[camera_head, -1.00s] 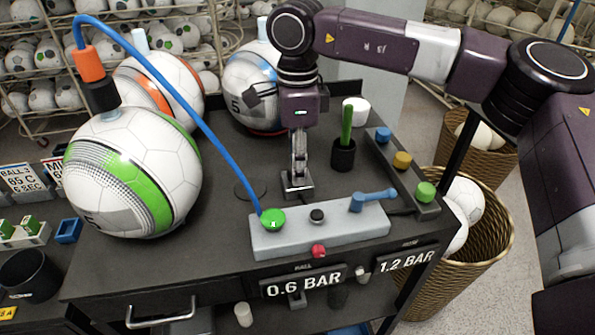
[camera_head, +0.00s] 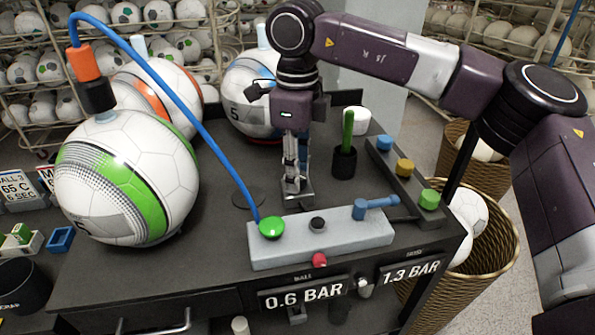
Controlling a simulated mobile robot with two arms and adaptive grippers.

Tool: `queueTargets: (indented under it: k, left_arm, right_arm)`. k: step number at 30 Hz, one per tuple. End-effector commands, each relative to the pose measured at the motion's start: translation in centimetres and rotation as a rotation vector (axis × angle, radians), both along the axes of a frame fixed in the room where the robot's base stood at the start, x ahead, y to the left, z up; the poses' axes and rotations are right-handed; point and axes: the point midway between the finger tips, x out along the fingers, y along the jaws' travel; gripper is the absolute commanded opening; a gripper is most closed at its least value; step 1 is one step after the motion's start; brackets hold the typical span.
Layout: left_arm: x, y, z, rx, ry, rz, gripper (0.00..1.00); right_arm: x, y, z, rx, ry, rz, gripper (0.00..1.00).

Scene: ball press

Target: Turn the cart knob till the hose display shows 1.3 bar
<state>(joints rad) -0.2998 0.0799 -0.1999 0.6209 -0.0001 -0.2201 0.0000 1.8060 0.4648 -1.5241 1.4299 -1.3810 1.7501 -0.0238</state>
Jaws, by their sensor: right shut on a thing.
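My right gripper (camera_head: 298,194) points down at the cart top (camera_head: 222,268), just behind the grey control block (camera_head: 350,243). It is shut on the cart knob, which its fingers hide from this view. The hose display (camera_head: 411,271) on the cart's front right reads 1.3 BAR. The ball display (camera_head: 303,293) to its left reads 0.6 BAR. A blue hose (camera_head: 201,128) runs from the orange and black fitting (camera_head: 91,78) on the green-striped ball (camera_head: 128,180) to the block's green-lit end. My left gripper is not in view.
A black cup (camera_head: 344,162) with a green stick and a strip of coloured buttons (camera_head: 404,168) stand right of the gripper.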

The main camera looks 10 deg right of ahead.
Motion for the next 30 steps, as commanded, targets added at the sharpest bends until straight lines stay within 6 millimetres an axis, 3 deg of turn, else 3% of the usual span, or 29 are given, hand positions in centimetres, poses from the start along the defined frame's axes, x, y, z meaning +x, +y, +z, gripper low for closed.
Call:
queueTargets:
  k: [7,8,12,23,30]
  left_arm:
    - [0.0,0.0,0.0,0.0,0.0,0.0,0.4]
    - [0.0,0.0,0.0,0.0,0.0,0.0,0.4]
    - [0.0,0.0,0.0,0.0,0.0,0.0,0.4]
    - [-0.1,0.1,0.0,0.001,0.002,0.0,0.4]
    - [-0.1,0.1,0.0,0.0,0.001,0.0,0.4]
  right_arm:
    - [0.1,0.0,0.2,0.002,-0.006,0.0,0.04]
    - [0.1,0.0,0.2,0.002,-0.006,0.0,0.31]
    - [0.1,0.0,0.2,0.002,-0.005,0.0,0.46]
    - [0.1,0.0,0.7,0.001,-0.003,0.001,0.46]
    - [0.1,0.1,5.1,0.002,-0.006,0.001,0.46]
